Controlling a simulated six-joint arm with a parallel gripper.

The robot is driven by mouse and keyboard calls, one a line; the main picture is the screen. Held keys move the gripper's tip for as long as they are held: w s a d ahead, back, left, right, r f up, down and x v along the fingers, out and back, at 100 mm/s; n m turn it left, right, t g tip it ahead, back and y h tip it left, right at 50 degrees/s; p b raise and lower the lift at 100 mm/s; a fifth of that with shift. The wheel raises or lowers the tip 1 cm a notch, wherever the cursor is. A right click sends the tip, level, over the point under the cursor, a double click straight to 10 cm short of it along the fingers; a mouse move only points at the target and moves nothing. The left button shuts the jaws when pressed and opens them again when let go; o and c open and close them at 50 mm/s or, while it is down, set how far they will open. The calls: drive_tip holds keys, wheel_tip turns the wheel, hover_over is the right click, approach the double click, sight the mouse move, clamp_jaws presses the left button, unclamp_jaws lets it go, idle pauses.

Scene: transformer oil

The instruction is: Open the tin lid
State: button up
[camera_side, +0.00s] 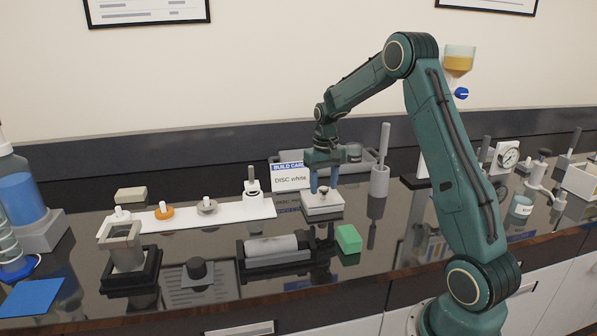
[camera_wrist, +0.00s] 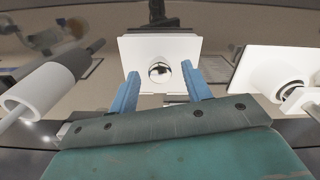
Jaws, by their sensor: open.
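The tin is a low, pale square box with a flat white lid (camera_side: 322,205) on the dark bench. In the wrist view the lid (camera_wrist: 185,48) shows a round, shiny metal knob (camera_wrist: 160,71) at its middle. My gripper (camera_side: 323,188) is above the lid, pointing down. Its two blue fingers (camera_wrist: 160,82) are apart, one on each side of the knob, with nothing seen between them but the knob. I cannot tell whether the fingertips touch the knob or lid. The lid sits flat on the tin.
A grey holder with a rod (camera_side: 379,181) is to the right. A green block (camera_side: 348,239) and a cradle with a grey cylinder (camera_side: 272,246) lie in front. A white strip with knobbed parts (camera_side: 236,212) is left.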

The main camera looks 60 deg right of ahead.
drive_tip(key=shift+f, duration=0.25)
clamp_jaws()
drive_tip(key=shift+w+d+r, duration=0.4)
drive_tip(key=shift+r, duration=0.15)
idle(0.5)
drive_tip(key=shift+w+d+r, duration=0.1)
drive_tip(key=shift+r, duration=0.05)
drive_tip(key=shift+w+d+r, duration=0.35)
drive_tip(key=shift+w+d, duration=0.1)
drive_tip(key=shift+d, duration=0.1)
drive_tip(key=shift+w+d+r, duration=0.25)
drive_tip(key=shift+w+d, duration=0.75)
drive_tip(key=shift+d, duration=0.1)
unclamp_jaws()
drive_tip(key=shift+a, duration=0.15)
